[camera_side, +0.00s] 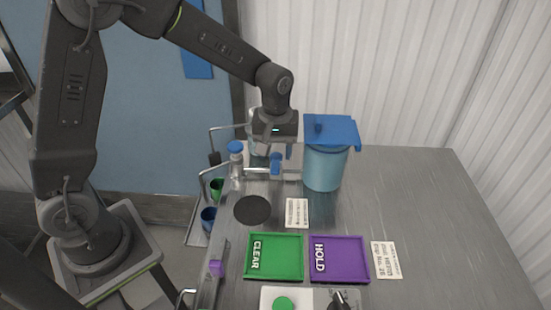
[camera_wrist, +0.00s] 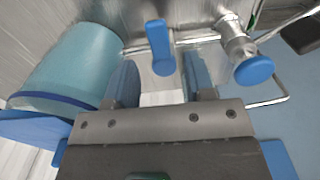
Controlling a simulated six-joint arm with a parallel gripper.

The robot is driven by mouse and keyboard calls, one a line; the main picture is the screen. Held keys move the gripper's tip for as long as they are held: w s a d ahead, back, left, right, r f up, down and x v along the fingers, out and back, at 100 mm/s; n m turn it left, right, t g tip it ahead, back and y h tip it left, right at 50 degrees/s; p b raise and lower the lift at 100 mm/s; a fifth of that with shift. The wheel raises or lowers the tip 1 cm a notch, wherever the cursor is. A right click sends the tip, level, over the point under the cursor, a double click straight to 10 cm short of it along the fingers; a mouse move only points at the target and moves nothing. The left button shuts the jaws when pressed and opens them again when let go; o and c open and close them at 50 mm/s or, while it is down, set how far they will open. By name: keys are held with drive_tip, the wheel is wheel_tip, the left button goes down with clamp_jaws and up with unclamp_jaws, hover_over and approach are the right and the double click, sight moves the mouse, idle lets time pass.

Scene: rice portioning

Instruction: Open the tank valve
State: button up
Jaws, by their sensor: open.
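The tank (camera_side: 325,170) is a teal cylinder with a blue lid, at the back of the table in the side view; it also shows at the left in the wrist view (camera_wrist: 75,65). A blue lever handle (camera_side: 276,163), likely the valve's, sits on a thin metal pipe left of the tank. In the wrist view the blue lever (camera_wrist: 160,47) stands just beyond the gap between my fingertips. My gripper (camera_wrist: 161,82) is open and empty, pointing at the lever. In the side view my gripper (camera_side: 274,146) is right above and behind the lever. I cannot tell whether they touch.
A metal fitting with a blue knob (camera_side: 235,148) stands left of the lever; the knob also shows in the wrist view (camera_wrist: 254,70). A black disc (camera_side: 252,210), a green CLEAR tray (camera_side: 275,279) and a purple HOLD tray (camera_side: 340,279) lie nearer. The table's right side is clear.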

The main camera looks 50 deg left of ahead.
sight(276, 164)
drive_tip(key=shift+f, duration=1.55)
clamp_jaws()
